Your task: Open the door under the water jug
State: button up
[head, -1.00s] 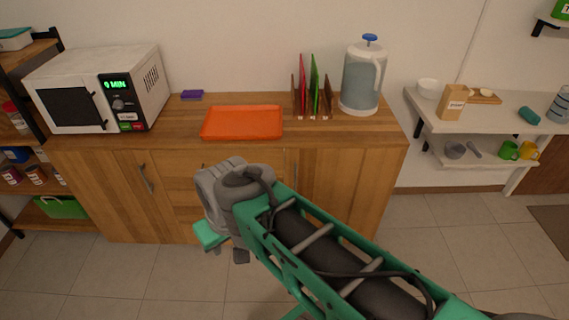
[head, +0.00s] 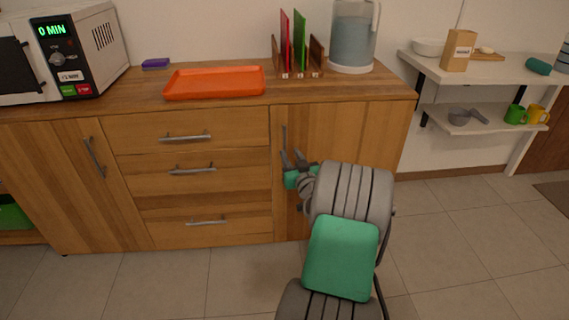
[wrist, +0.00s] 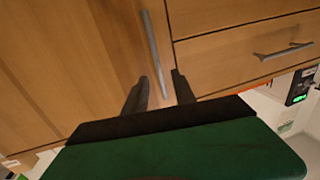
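The water jug (head: 352,38) stands on the right end of the wooden counter in the head view. The door (head: 345,135) under it is closed, with a vertical bar handle (head: 284,138) near its left edge. In the wrist view the handle (wrist: 156,52) rises from between my fingertips, and the door (wrist: 75,60) fills the left. My gripper (head: 292,156) is in front of the door at the lower part of the handle. In the wrist view its two dark fingers (wrist: 160,85) are apart, one on each side of the handle's line. Whether they touch it cannot be told.
Three drawers (head: 190,170) with bar handles lie left of the door, and another door (head: 70,180) lies further left. An orange tray (head: 214,83) and upright boards (head: 299,45) sit on the counter. The tiled floor (head: 450,245) at the right is clear.

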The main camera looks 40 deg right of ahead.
aim_at(285, 143)
jog(key=x, duration=0.7)
jog(key=shift+w+d+r, duration=0.2)
jog(key=shift+w+d, duration=0.05)
jog(key=shift+w, duration=0.05)
grip_shut()
dwell(1.0)
